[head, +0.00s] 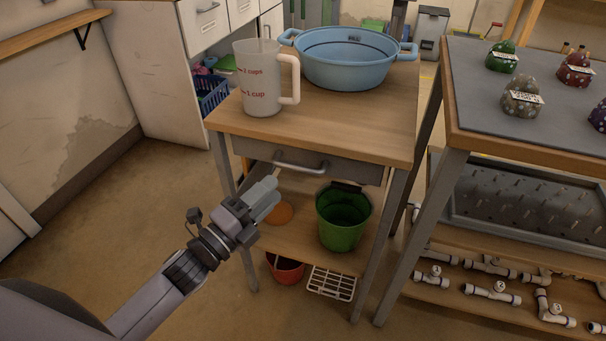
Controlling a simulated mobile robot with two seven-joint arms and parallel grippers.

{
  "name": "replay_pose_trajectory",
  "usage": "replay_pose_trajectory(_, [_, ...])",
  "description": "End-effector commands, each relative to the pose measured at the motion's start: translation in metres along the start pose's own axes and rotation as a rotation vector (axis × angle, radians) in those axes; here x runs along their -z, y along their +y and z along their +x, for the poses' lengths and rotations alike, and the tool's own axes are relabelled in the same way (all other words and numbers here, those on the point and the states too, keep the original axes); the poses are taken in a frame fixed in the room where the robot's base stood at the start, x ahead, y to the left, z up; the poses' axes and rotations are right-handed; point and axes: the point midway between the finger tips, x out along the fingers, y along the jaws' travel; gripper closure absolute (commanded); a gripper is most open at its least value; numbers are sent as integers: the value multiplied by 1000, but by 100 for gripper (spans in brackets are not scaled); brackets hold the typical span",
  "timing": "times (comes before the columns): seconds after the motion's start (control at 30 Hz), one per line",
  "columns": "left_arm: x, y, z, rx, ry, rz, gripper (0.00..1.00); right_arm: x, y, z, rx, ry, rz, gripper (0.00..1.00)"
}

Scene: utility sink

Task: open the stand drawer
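The wooden stand (345,135) stands in the middle of the head view. Its grey drawer (345,168) sits under the top and looks shut. The drawer's metal bar handle (300,165) is on the drawer front. My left gripper (268,194) is in front of the stand, below and left of the handle, and apart from it as far as I can see. Its fingers look close together, but their gap is not clear from this angle. My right gripper is not in view.
A measuring cup (258,80) and a blue basin (348,62) stand on the stand's top. A green bucket (342,220) is on its lower shelf. A grey-topped table (520,95) with several small bags is close on the right. The floor at left is clear.

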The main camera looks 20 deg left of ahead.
Motion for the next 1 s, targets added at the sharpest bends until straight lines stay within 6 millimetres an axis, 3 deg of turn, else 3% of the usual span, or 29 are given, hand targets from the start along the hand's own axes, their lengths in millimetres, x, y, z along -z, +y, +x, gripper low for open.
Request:
replay_pose_trajectory(0.53, [-1,-1,61,0,-2,-3,61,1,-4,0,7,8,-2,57])
replay_pose_trajectory(0.97, [0,0,70,-1,-2,-3,61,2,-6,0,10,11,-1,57])
replay_pose_trajectory(1.0, [0,0,70,-1,-2,-3,64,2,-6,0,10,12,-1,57])
